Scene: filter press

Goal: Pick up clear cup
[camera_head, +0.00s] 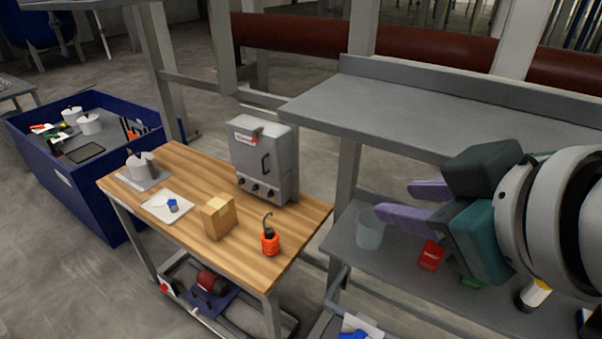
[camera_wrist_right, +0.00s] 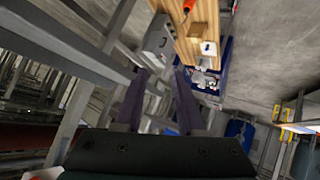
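The clear cup (camera_head: 369,229) stands upright on the lower grey metal shelf (camera_head: 398,277), near its left end. It is see-through and faint against the grey. My right gripper (camera_head: 396,203) comes in from the right with its purple fingers pointing left. One finger's tip overlaps the cup's right upper edge in the head view; I cannot tell whether it touches. The fingers are apart with nothing between them, and the right wrist view also shows the gripper (camera_wrist_right: 161,72) open. I cannot make out the cup in the wrist view. My left gripper is not in view.
An upper metal shelf (camera_head: 400,105) sits above, with a post (camera_head: 345,180) left of the cup. A red packet (camera_head: 431,255) lies right of the cup.

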